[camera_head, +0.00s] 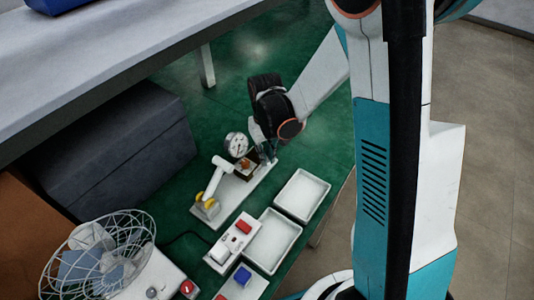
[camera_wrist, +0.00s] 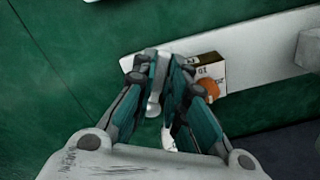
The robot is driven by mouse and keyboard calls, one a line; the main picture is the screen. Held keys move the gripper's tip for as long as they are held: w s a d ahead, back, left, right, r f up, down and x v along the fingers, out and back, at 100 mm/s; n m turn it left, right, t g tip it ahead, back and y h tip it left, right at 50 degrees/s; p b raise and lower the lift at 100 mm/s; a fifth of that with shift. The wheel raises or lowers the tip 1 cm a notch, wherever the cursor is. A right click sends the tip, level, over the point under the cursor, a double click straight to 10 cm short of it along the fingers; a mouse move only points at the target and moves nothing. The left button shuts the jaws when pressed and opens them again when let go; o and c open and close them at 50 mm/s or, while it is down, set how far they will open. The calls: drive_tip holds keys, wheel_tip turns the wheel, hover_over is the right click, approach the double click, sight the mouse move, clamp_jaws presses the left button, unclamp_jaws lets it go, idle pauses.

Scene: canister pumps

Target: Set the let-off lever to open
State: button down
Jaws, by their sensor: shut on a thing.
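The pump assembly stands on a long white base plate (camera_head: 233,192) with a round gauge (camera_head: 236,145), a white pipe and yellow wheels. My gripper (camera_head: 267,154) reaches down at the plate's far end, just right of the gauge. In the wrist view my gripper's teal fingers (camera_wrist: 165,65) are closed together over the white plate (camera_wrist: 255,50). A pale metal piece (camera_wrist: 153,105), which looks like the let-off lever, shows at the fingers; most of it is hidden. Beside the fingers is a small lettered block (camera_wrist: 208,66) with an orange knob (camera_wrist: 208,88). The lever's setting cannot be read.
Two white trays (camera_head: 320,194) and a switch box with a red rocker (camera_head: 244,227) lie nearer on the green bench. A wire-cage fan (camera_head: 100,255) is at lower left. A dark grey box (camera_head: 120,145) and a grey shelf (camera_head: 110,50) border the left side.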

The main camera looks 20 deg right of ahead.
idle(0.4)
drive_tip(key=c, duration=1.6)
unclamp_jaws()
drive_tip(key=shift+r, duration=0.1)
wheel_tip(320, 180, up, 12)
drive_tip(key=s+d+r+t, duration=0.1)
drive_tip(key=s+r+t, duration=0.2)
drive_tip(key=s, duration=0.5)
drive_tip(key=s+d+r+m+t, duration=0.1)
drive_tip(key=s+r+t, duration=0.3)
drive_tip(key=s+r, duration=0.2)
drive_tip(key=s, duration=0.2)
drive_tip(key=shift+s+d+r, duration=0.3)
drive_tip(key=shift+s, duration=0.05)
